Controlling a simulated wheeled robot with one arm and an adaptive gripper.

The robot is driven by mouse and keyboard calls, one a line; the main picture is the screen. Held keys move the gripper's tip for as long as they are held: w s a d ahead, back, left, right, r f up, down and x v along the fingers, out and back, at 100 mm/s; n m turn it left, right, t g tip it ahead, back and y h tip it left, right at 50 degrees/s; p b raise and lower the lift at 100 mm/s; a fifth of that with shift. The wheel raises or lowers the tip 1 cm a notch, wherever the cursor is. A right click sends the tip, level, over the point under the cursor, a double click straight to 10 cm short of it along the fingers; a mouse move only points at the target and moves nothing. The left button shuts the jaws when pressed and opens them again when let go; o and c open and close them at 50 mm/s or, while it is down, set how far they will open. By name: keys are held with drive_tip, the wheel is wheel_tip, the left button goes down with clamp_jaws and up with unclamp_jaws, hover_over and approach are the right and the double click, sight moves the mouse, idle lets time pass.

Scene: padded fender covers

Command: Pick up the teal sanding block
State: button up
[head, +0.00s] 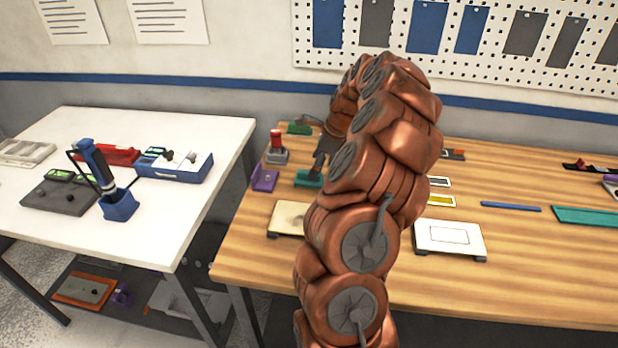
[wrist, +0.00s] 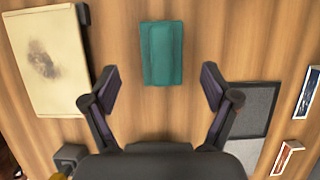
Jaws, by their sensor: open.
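The teal sanding block (wrist: 162,54) lies flat on the wooden table, in the upper middle of the wrist view. In the head view the teal block (head: 308,180) shows just below my gripper (head: 323,155), partly hidden by my arm. In the wrist view my gripper (wrist: 160,95) is open, with its two fingers spread wide apart. The block lies ahead of the fingertips and roughly centred between them. Nothing is between the fingers but bare wood.
A stained cream board (wrist: 45,65) lies left of the block, and a grey sheet (wrist: 250,110) lies to the right. In the head view, a purple piece (head: 264,180) and a red-topped grey item (head: 276,150) stand close by on the left.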

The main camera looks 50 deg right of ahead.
sight(301, 181)
drive_tip(key=shift+p+x, duration=1.15)
drive_tip(key=shift+x, duration=1.35)
drive_tip(key=shift+d, duration=0.1)
drive_tip(key=c, duration=1.3)
